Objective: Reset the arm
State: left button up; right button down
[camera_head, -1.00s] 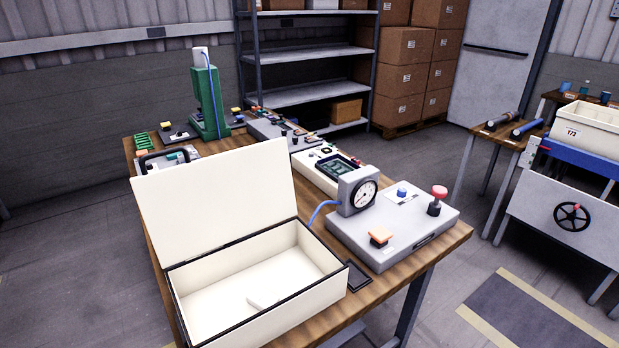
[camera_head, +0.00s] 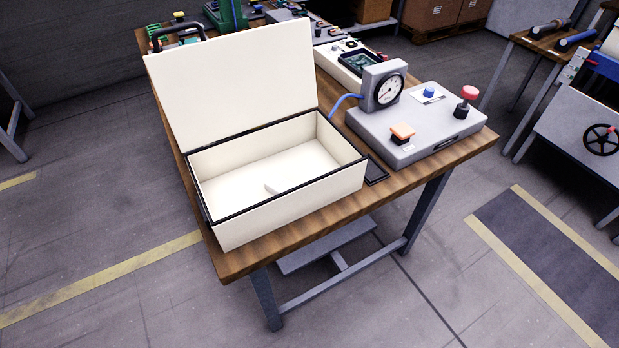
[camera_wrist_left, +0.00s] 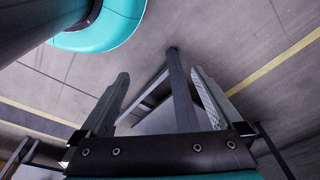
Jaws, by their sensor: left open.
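My left gripper (camera_wrist_left: 160,95) shows only in the left wrist view. Its two fingers stand apart with nothing between them. Behind them are the grey floor and a grey table leg (camera_wrist_left: 178,90). A teal and black part of my own body fills the upper left of that view. Neither arm shows in the head view, and my right gripper is out of sight.
A wooden workbench (camera_head: 255,262) carries an open cream box (camera_head: 290,203) with its lid (camera_head: 235,85) raised. Beside it is a grey gauge unit (camera_head: 420,125) with a red knob (camera_head: 468,97) and an orange button (camera_head: 402,132). The floor (camera_head: 100,250) in front is clear.

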pick_arm(q)
jog(key=s+a+f+g+b, duration=0.1)
jog(key=s+a+f, duration=0.1)
jog(key=s+f, duration=0.6)
jog(key=s, duration=0.3)
jog(key=shift+f, duration=0.35)
